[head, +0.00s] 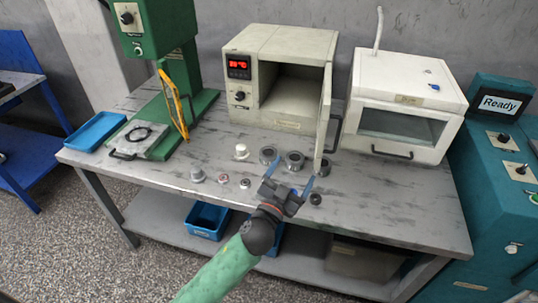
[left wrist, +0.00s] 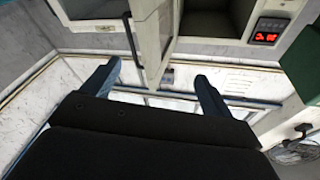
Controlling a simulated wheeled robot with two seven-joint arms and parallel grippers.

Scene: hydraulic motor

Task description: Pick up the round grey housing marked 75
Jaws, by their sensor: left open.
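My left gripper (head: 291,177) is open with blue fingers, just in front of the row; nothing is visibly held. In the left wrist view the open gripper (left wrist: 157,84) shows spread fingers with no housing visible between them. My right gripper is not in view.
The oven (head: 280,70) has its door (head: 326,115) open over the bench. A white cabinet (head: 405,95) stands to the right, a green press (head: 165,60) to the left. A blue tray (head: 97,131) and several small parts, including a white one (head: 241,152), lie on the bench (head: 400,205).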

